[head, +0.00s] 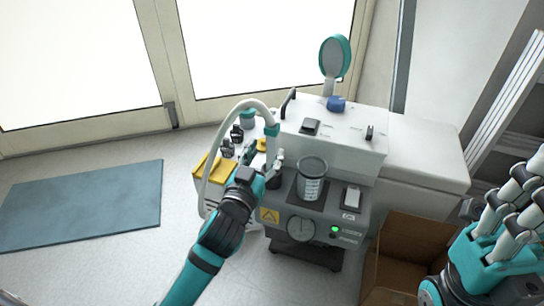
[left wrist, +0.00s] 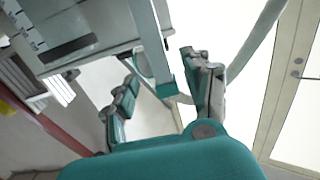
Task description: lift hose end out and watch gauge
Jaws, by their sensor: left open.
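The pale hose (head: 236,106) arches up over the left side of the white compressor unit (head: 335,145). Its end with a teal collar (head: 272,130) points down beside my left gripper (head: 265,165). The left gripper is open, with a finger on either side of a pale tube with a teal end, which also shows between the fingers in the left wrist view (left wrist: 165,88). I cannot tell whether they touch. The round gauge (head: 300,229) is on the grey front panel, its needle too small to read. My right gripper (head: 515,195) is at the right edge, away from the unit; its closure is unclear.
A clear jar (head: 311,182) stands on the unit beside my left gripper. A green light (head: 335,229) glows by the gauge. An open cardboard box (head: 400,255) sits at front right. A blue mat (head: 80,205) lies on clear floor at left.

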